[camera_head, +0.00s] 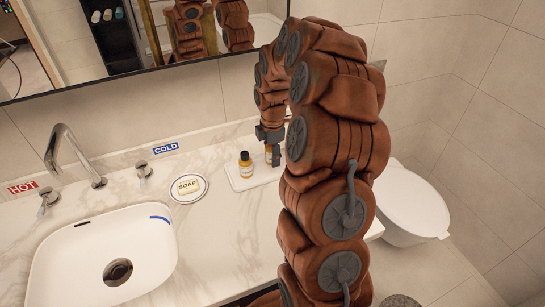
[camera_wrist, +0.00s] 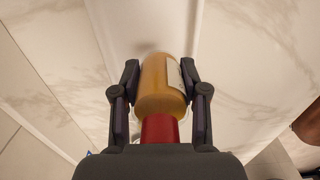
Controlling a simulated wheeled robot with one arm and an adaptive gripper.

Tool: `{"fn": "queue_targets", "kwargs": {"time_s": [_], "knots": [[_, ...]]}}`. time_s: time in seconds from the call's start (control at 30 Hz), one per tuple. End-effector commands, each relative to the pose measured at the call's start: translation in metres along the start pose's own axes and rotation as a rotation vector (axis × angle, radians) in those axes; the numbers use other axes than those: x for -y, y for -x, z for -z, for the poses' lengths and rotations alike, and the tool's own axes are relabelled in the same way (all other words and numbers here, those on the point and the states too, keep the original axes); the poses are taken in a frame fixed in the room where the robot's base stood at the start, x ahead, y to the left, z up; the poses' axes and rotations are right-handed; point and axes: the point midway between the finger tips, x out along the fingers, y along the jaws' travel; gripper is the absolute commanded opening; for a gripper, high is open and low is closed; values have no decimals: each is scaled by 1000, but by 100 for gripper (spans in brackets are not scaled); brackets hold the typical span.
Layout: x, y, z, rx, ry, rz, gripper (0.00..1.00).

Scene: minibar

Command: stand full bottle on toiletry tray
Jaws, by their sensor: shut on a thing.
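My gripper (camera_wrist: 160,85) is shut on an amber bottle (camera_wrist: 160,88) with a pale label and a red cap (camera_wrist: 159,129). The cap end is nearest my wrist. In the head view my gripper (camera_head: 272,155) is over the right part of the white toiletry tray (camera_head: 245,183), and the held bottle is mostly hidden by it. The tray also shows in the wrist view (camera_wrist: 140,22), beyond the bottle. I cannot tell whether the held bottle touches the tray. Another yellow bottle (camera_head: 246,168) with a black cap stands upright on the tray, left of my gripper.
A round soap dish (camera_head: 188,197) with soap lies left of the tray. The sink (camera_head: 105,260) and faucet (camera_head: 73,155) are farther left. A mirror (camera_head: 150,40) is behind the marble counter (camera_head: 225,240). A white toilet (camera_head: 410,205) is right. Counter front of the tray is clear.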

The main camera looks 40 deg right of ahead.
Motion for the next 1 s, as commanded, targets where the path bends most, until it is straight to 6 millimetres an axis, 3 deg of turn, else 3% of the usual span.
{"fn": "queue_targets", "kwargs": {"time_s": [0.4, 0.73, 1.0], "knots": [[-15, -2, -6, -1, 1, 2, 1], [-14, -34, -6, -1, -1, 4, 1], [-14, -37, -6, -1, 0, 1, 1]]}}
